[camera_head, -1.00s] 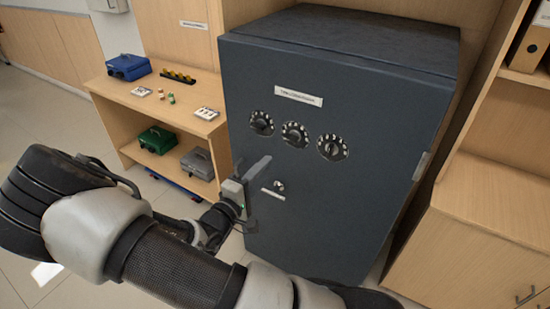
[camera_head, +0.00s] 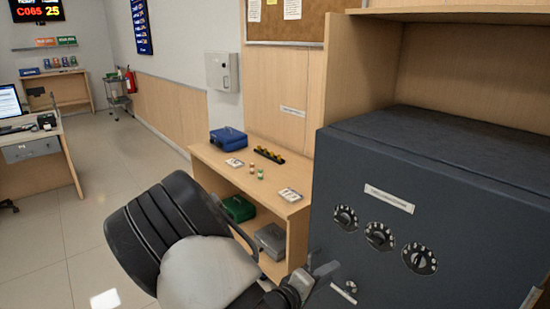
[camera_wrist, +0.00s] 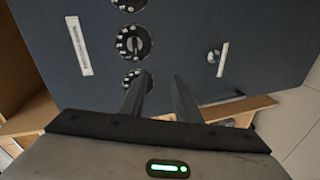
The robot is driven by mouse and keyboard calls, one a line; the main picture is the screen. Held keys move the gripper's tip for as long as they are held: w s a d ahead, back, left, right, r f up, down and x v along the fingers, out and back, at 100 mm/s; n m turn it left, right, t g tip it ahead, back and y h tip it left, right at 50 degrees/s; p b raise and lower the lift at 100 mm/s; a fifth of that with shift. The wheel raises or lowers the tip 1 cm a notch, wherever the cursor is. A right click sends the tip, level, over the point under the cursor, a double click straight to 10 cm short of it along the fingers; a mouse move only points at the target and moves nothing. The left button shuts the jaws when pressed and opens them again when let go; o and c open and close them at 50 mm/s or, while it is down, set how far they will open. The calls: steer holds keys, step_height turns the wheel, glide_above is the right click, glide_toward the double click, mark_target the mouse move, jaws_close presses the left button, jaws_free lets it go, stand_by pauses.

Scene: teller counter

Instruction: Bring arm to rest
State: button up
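My arm reaches from the bottom of the head view. My gripper (camera_head: 326,273) is in front of the lower left part of the dark blue-grey safe (camera_head: 430,170), just left of its handle (camera_head: 345,291). In the wrist view, the two fingers of my gripper (camera_wrist: 157,80) stand apart with nothing between them. They point toward the safe door (camera_wrist: 185,40), which looks shut. The handle (camera_wrist: 222,60) shows to the right of the fingers there, and a row of dials (camera_wrist: 132,42) lies above and behind them.
A wooden shelf unit (camera_head: 289,211) stands left of the safe, close to my arm. It holds a blue cash box (camera_head: 228,139), a green box (camera_head: 238,208) and a grey box (camera_head: 271,240). The floor (camera_head: 60,240) at left is open, with a desk (camera_head: 45,170) farther off.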

steer(key=s+a+r+m+g+y+p, duration=0.1)
steer(key=a+r+m+y+p, duration=0.1)
steer(key=a+r+y, duration=0.5)
steer(key=a+r+m+g+y+p, duration=0.1)
steer(key=a+r+m+y, duration=0.1)
steer(key=a+r+y, duration=0.6)
steer(key=s+d+r+g+p, duration=0.1)
steer(key=s+d+r, duration=0.2)
steer(key=s+r, duration=0.2)
steer(key=s+d+r+p, duration=0.1)
steer(key=s+d+r, duration=0.2)
steer(key=s+r, duration=0.25)
steer(key=s+d+r+m+g+h+p, duration=0.1)
steer(key=s+d+r+m+h, duration=0.1)
steer(key=s+d, duration=0.5)
steer(key=s+r+h, duration=0.1)
steer(key=s, duration=0.3)
steer(key=shift+s+d+r+h, duration=0.15)
steer(key=shift+r+h, duration=0.15)
steer(key=shift+h, duration=0.1)
